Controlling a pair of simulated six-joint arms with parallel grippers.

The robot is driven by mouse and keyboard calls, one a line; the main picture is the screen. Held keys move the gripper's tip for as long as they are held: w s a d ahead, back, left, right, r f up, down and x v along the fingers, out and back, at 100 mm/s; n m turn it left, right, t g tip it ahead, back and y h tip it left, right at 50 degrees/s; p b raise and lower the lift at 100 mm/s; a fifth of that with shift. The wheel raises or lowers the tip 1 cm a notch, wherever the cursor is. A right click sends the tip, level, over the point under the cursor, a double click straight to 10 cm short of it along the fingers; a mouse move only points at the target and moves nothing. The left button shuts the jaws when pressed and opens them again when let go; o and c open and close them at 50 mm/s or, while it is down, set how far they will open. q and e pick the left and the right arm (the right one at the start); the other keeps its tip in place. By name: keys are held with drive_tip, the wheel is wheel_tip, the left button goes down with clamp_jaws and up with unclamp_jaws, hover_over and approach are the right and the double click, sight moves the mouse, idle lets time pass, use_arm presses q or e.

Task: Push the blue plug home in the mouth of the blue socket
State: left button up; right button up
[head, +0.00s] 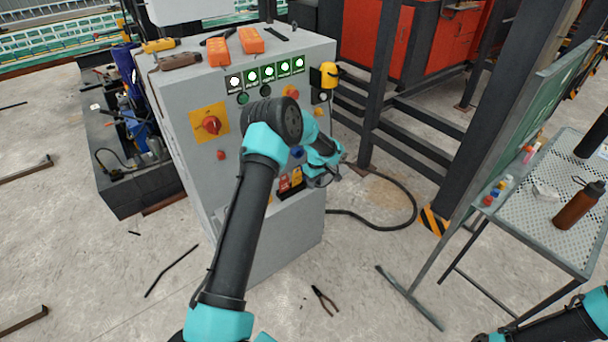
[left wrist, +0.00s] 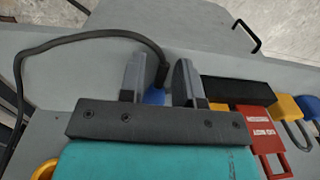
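The blue plug (left wrist: 154,96) shows in the left wrist view between the two fingers of my left gripper (left wrist: 160,72), with a black cable (left wrist: 95,36) rising from it and looping left. The fingers are apart; a gap shows between the plug and the right finger. I cannot tell whether the left finger touches it. In the head view my left gripper (head: 322,174) is at the right side of the grey cabinet (head: 285,235), and the plug is hidden there. I cannot make out the blue socket's mouth. My right gripper is out of view; only part of its arm shows.
Beside the gripper in the left wrist view are a red lockout tag (left wrist: 262,128), a yellow padlock (left wrist: 285,107) and a blue padlock (left wrist: 309,104). In the head view, a dark steel post (head: 378,85) stands right of the cabinet, and pliers (head: 324,300) lie on the floor.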

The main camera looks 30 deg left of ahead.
use_arm(q)
clamp_jaws()
drive_tip(key=shift+r, duration=0.15)
drive_tip(key=shift+r, duration=0.5)
drive_tip(key=shift+s+d+r, duration=0.1)
drive_tip(key=shift+d+r, duration=0.15)
drive_tip(key=shift+r, duration=0.35)
drive_tip(key=shift+s+d+r, duration=0.1)
drive_tip(key=shift+d+r, duration=0.15)
drive_tip(key=shift+r, duration=0.3)
drive_tip(key=s+d, duration=0.2)
drive_tip(key=d, duration=0.6)
drive_tip(key=s+d, duration=0.3)
drive_tip(key=d, duration=0.5)
drive_tip(key=shift+s, duration=0.25)
drive_tip(key=shift+a, duration=0.15)
drive_tip(key=w+a+r+t+h, duration=0.2)
drive_tip(key=a+r, duration=0.3)
drive_tip(key=a, duration=0.4)
drive_tip(key=shift+w+r+t+h, duration=0.3)
drive_tip(key=shift+w+r+h, duration=0.05)
drive_tip(key=shift+w+h, duration=0.05)
